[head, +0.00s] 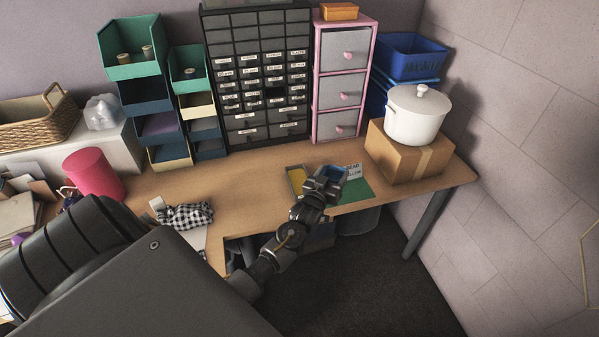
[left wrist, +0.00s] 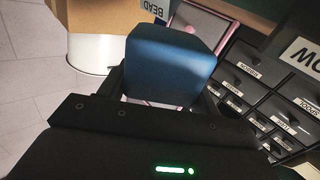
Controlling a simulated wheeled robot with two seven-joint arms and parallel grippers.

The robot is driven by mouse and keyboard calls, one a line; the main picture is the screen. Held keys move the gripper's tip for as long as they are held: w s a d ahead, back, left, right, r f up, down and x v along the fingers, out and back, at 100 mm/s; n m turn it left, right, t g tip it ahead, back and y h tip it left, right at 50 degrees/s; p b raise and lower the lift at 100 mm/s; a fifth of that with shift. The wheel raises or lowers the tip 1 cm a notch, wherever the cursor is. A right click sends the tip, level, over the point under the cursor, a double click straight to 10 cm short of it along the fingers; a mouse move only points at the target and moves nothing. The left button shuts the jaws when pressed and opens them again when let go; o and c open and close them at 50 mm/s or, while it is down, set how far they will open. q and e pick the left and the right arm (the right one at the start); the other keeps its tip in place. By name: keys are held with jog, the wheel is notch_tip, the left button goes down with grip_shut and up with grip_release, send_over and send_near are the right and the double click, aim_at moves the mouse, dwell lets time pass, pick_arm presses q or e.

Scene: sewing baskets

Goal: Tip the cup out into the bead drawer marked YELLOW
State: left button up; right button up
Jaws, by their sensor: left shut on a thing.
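My left gripper (head: 322,187) is shut on a blue cup (head: 334,172) above the front part of the desk. In the left wrist view the blue cup (left wrist: 172,62) sits between the fingers; its contents are hidden. A small open tray with a yellow inside (head: 296,181) lies on the desk just left of the cup, apart from it; I cannot read a name on it in the head view. In the left wrist view a large white label (left wrist: 304,54), cut off by the frame edge, shows letters like "OW". My right gripper is not in view.
A dark cabinet of small labelled drawers (head: 258,46) stands at the back, beside a pink drawer tower (head: 343,52). A card reading "BEAD" (head: 353,171) stands by a green mat (head: 356,190). A white pot (head: 416,118) sits on a cardboard box (head: 408,155) at right.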

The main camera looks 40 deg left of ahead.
pick_arm(q)
jog(key=shift+m, duration=0.6)
jog(key=shift+s+d+f+p, duration=0.1)
jog(key=shift+s+d+f, duration=0.25)
jog(key=shift+s, duration=0.35)
jog(key=shift+s+d+f+p, duration=0.1)
jog(key=shift+s+d+f, duration=0.3)
jog(key=shift+s, duration=0.3)
jog(key=shift+s+d+f+p, duration=0.1)
jog(key=shift+s+d+f, duration=0.25)
jog(key=shift+s, duration=0.35)
